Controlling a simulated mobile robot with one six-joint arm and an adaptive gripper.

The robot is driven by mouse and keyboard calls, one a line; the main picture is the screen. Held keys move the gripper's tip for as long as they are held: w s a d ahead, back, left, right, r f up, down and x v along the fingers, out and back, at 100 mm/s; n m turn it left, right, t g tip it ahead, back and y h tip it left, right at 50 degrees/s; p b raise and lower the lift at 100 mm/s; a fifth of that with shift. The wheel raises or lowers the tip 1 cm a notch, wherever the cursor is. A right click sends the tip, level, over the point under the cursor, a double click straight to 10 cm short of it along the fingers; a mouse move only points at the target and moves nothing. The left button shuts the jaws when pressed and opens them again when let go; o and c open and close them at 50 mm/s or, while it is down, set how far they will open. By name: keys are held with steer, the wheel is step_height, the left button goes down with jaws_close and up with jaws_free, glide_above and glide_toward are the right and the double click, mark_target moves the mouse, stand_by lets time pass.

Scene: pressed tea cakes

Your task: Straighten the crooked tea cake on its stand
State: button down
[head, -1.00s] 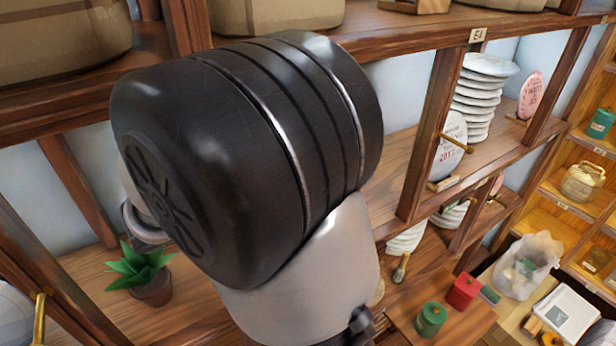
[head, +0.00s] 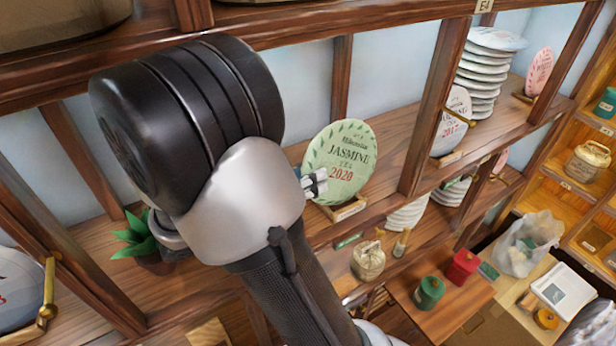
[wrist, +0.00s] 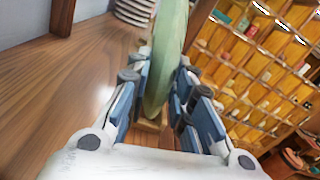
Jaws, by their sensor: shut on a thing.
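The tea cake (head: 345,150) is a pale green disc labelled "JASMINE 2020". It stands on edge in a small wooden stand (head: 350,210) on the middle shelf. The stand (wrist: 150,132) shows partly below the cake, between the fingers.
A wooden post (head: 432,105) rises right of the cake, with a white 2017 cake (head: 452,120) and stacked discs (head: 485,65) beyond. A potted plant (head: 140,238) stands behind my arm at left. Bare shelf (head: 385,150) lies right of the cake.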

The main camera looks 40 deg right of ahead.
steer(key=shift+s, duration=0.1)
steer(key=shift+f, duration=0.1)
steer(key=shift+f, duration=0.15)
steer(key=c, duration=1.4)
jaws_free()
steer(key=shift+f+b, duration=0.1)
steer(key=shift+b, duration=0.35)
